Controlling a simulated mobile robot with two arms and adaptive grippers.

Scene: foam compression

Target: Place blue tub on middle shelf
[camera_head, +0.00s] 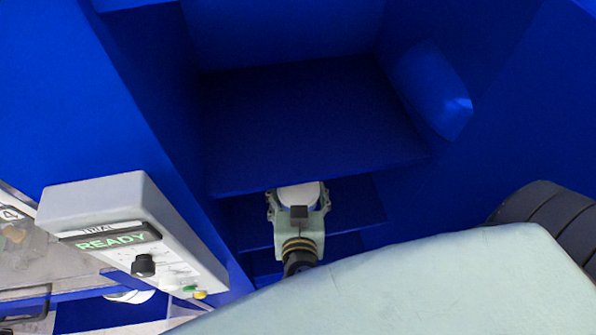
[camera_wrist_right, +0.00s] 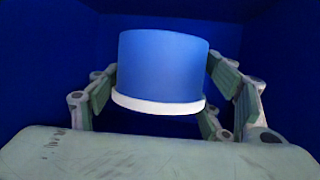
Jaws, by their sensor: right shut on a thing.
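My right gripper (camera_head: 298,203) reaches between the shelves of a blue shelf unit, just below the front edge of the upper shelf (camera_head: 310,120). It is shut on the blue tub (camera_wrist_right: 160,66), which has a white lid or rim and sits between the fingers in the right wrist view. In the head view only the tub's pale top (camera_head: 299,192) shows; the upper shelf's edge hides part of it. The middle shelf (camera_head: 352,203) lies below the gripper. I cannot tell whether the tub touches it. My left gripper is not in view.
A grey control box (camera_head: 130,225) with a green READY display stands at the left of the unit. Blue side walls close in on both sides. A rounded blue bulge (camera_head: 433,92) is on the right wall. The upper shelf is bare.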

